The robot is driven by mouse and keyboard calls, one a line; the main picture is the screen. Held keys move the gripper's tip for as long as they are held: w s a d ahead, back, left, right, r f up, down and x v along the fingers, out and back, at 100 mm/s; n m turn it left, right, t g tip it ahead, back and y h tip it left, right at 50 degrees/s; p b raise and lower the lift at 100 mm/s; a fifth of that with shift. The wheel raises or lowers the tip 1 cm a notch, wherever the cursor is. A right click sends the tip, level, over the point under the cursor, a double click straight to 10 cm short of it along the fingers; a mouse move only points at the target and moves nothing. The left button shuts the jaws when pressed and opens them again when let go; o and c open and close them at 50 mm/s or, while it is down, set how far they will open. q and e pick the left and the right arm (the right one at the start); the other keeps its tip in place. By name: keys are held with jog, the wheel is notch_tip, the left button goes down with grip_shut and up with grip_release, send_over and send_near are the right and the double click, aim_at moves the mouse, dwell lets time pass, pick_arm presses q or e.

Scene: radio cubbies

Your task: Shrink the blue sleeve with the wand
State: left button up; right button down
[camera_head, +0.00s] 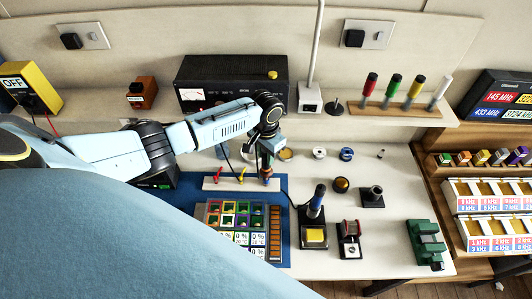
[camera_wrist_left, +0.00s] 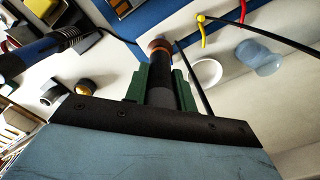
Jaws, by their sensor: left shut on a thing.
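My left gripper (camera_head: 266,158) is shut on the wand, a dark grey cylinder with a copper-brown nozzle. In the left wrist view the wand (camera_wrist_left: 160,92) sits between my green fingers (camera_wrist_left: 160,84), its nozzle pointing away from me. In the head view it points down at the right end of a white rail (camera_head: 230,184) with a red clip (camera_head: 217,174) and a yellow clip (camera_head: 241,175). The blue sleeve cannot be clearly made out; the wand and gripper cover that end of the rail. My right gripper is out of view.
A blue mat (camera_head: 196,215) holds a tray of coloured compartments (camera_head: 236,213). A blue-handled iron in a stand (camera_head: 314,206) and small holders stand to the right. The front-right bench is partly clear.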

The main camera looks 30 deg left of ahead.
pick_arm(q)
jog(key=shift+p, duration=0.35)
dwell(0.5)
dwell(1.7)
jog(key=shift+r+p, duration=1.35)
jog(key=shift+r, duration=3.2)
